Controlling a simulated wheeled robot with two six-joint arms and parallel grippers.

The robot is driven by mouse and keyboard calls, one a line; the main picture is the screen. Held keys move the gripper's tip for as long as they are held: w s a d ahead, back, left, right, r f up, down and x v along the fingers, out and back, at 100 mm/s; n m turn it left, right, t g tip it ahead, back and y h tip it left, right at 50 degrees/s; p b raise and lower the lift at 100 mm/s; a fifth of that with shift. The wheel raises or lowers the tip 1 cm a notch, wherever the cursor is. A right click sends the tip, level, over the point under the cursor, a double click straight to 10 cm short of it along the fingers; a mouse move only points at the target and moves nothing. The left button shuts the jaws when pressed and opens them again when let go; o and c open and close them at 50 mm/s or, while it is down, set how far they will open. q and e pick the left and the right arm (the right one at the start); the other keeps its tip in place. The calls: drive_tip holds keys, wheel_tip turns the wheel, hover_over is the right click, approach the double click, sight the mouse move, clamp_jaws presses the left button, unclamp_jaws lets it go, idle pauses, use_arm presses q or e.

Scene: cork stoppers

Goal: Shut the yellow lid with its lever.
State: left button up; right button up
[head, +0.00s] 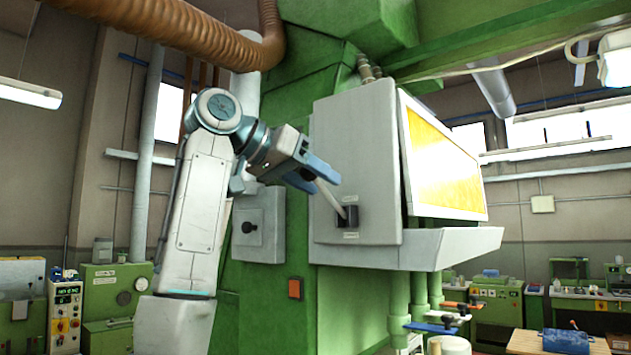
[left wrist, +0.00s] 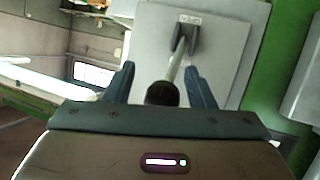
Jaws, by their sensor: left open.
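The yellow lid (head: 444,165) is a bright yellow panel in a pale frame, standing steeply on the front of a light grey box (head: 352,130). I cannot tell how far it stands open. The lever (head: 332,196) is a grey rod rising up and left from a dark slotted mount on the box's side. It also shows in the left wrist view (left wrist: 178,65), with a dark round knob (left wrist: 161,93) at its near end. My left gripper (head: 313,176) is open at the lever's upper end. In the left wrist view the knob lies between its blue fingers, apart from both. My right gripper is out of view.
The box is mounted on a large green machine (head: 270,290). A pale ledge (head: 455,243) juts out below the lid. A grey switch box (head: 258,228) sits left of the lever. A brown hose (head: 180,25) runs overhead. Green benches stand behind.

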use_arm(q)
drive_tip(key=b+v, duration=0.4)
drive_tip(key=v, duration=0.6)
drive_tip(key=shift+s, duration=0.2)
drive_tip(key=shift+a, duration=0.15)
idle(0.4)
